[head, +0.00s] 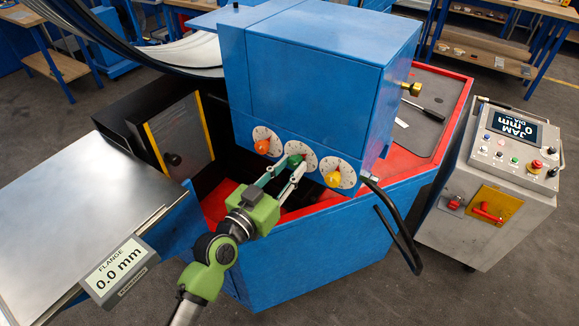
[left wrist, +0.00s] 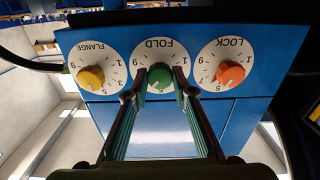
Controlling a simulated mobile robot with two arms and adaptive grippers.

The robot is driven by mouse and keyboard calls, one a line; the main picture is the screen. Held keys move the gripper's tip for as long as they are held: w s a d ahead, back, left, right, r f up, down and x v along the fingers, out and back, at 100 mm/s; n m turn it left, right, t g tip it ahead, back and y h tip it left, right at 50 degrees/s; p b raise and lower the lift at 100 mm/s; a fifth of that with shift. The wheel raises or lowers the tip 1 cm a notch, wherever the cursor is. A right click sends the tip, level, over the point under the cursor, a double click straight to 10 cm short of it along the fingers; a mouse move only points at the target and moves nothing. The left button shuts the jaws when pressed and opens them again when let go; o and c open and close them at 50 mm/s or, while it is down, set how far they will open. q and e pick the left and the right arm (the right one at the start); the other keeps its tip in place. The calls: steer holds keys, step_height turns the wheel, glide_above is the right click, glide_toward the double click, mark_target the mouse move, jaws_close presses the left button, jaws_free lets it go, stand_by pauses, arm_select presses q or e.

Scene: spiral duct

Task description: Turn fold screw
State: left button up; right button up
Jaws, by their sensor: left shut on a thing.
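The fold screw is a green knob (left wrist: 160,76) on a white dial marked FOLD, in the middle of three dials on the blue machine. My left gripper (head: 296,163) reaches up to this dial from below in the head view. In the left wrist view its fingertips (left wrist: 160,84) sit on both sides of the green knob and are shut on it. A white pointer mark shows on the knob's lower left there. My right gripper is not in view.
An orange LOCK knob (head: 262,147) and a yellow FLANGE knob (head: 333,179) flank the fold dial closely. A black curved handle (head: 396,228) sticks out at the right. A FLANGE display (head: 118,268) reads 0.0 mm, and a control box (head: 490,180) shows JAM DIA 0 mm.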

arm_select(q)
steer(key=n+p, duration=0.1)
steer(key=n, duration=0.2)
steer(key=shift+n, duration=0.4)
steer(key=n, duration=0.3)
steer(key=shift+n+p, duration=0.3)
steer(key=shift+p, duration=0.1)
steer(key=n+p, duration=0.1)
steer(key=n, duration=0.5)
steer(key=shift+n, duration=0.3)
steer(key=o, duration=1.1)
steer(key=shift+s, duration=0.1)
steer(key=shift+s+a+f, duration=0.1)
steer(key=shift+s+a, duration=0.1)
steer(key=shift+s, duration=0.05)
steer(key=v, duration=1.1)
